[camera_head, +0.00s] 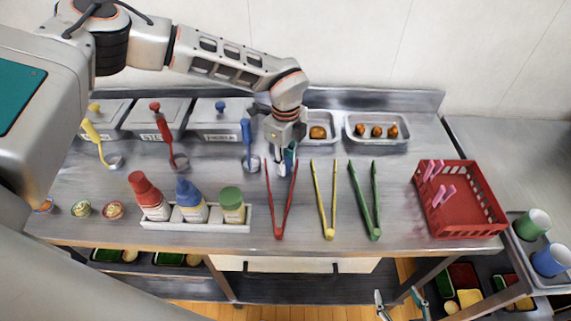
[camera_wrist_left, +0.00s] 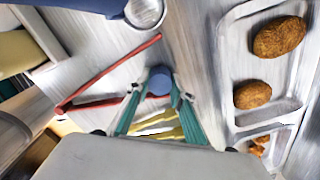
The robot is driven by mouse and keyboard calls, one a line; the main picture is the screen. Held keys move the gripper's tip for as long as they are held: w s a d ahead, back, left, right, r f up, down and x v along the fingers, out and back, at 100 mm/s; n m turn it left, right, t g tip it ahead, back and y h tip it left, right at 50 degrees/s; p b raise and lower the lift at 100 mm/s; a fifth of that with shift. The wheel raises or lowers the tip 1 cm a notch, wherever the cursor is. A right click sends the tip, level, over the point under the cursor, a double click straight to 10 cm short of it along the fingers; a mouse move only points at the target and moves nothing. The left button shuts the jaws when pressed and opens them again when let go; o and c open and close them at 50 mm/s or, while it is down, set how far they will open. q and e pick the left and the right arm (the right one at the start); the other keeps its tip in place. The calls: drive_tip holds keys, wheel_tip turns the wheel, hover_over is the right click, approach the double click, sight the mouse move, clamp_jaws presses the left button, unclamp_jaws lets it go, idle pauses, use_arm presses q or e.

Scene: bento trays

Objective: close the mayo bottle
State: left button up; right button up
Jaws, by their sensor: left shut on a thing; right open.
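My left gripper (camera_head: 284,168) is to the right of the rack, above the counter near the red tongs. In the left wrist view its teal fingers (camera_wrist_left: 160,92) are shut on a small round blue thing (camera_wrist_left: 160,79), perhaps a cap. My right gripper (camera_head: 400,303) is open and empty at the bottom edge, in front of the counter.
Red (camera_head: 279,215), yellow (camera_head: 328,215) and green tongs (camera_head: 371,215) lie right of the rack. A red basket (camera_head: 474,228) stands at the right. Lidded containers (camera_head: 168,118), ladles and food trays (camera_head: 353,136) line the back.

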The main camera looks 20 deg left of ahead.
use_arm(q)
wheel_tip(320, 180, up, 19)
drive_tip(key=b, duration=0.1)
use_arm(e)
drive_tip(key=shift+s+f, duration=0.15)
drive_tip(key=shift+f, duration=0.75)
drive_tip(key=shift+r, duration=0.1)
drive_tip(key=shift+c, duration=1.4)
use_arm(q)
drive_tip(key=s+a+f+n, duration=0.5)
drive_tip(key=s+a+n, duration=0.3)
drive_tip(key=s+n, duration=0.2)
drive_tip(key=shift+s+f+n, duration=0.2)
drive_tip(key=shift+f+n, duration=0.1)
drive_tip(key=shift+n, duration=0.1)
drive_tip(key=shift+d, duration=0.1)
